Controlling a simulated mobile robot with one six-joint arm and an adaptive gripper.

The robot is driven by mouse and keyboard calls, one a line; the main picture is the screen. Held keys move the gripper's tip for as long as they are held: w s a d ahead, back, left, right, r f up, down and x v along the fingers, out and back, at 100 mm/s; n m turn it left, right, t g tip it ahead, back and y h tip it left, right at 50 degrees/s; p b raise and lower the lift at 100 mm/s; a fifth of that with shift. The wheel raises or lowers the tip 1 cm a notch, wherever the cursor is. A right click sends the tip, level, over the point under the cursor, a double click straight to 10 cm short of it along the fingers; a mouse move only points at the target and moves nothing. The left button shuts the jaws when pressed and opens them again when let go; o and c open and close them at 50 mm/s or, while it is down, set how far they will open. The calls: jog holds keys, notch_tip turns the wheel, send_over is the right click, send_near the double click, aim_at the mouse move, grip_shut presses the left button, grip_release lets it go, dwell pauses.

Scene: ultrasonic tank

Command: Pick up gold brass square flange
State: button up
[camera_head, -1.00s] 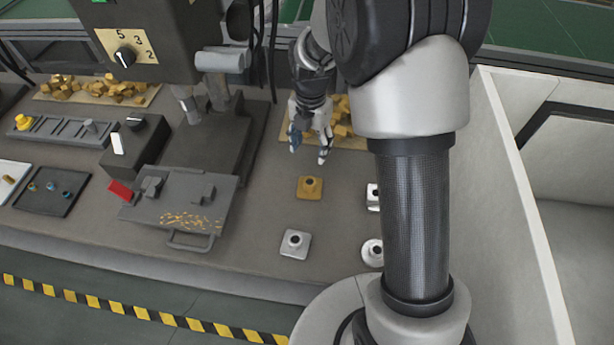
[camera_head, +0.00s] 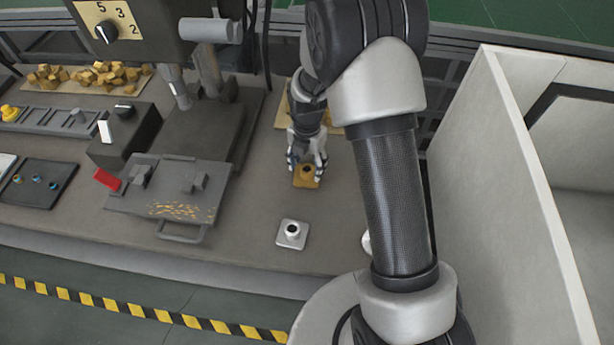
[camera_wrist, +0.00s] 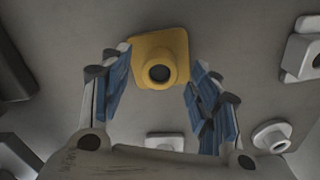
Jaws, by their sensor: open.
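The gold brass square flange (camera_head: 306,177) lies on the grey bench top, a flat square plate with a round hub and dark bore. It also shows in the wrist view (camera_wrist: 150,52), top centre, hub toward the camera. My gripper (camera_head: 307,166) is open over the flange in the head view and hides part of it. In the wrist view my gripper (camera_wrist: 163,88) has its blue-padded fingers apart to the left and right of the flange, with grey bench between. I cannot tell how high the fingertips are above the bench.
A silver square flange (camera_head: 291,234) lies nearer the front edge. A pale round part (camera_wrist: 272,136) and another pale flange (camera_wrist: 302,55) lie to the right in the wrist view. A drill-press table (camera_head: 130,196) stands left; a white wall (camera_head: 520,190) rises right.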

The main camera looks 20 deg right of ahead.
notch_tip(320, 180, down, 2)
jog(key=shift+f, duration=0.15)
jog(key=shift+c, duration=0.5)
grip_shut()
dwell(0.3)
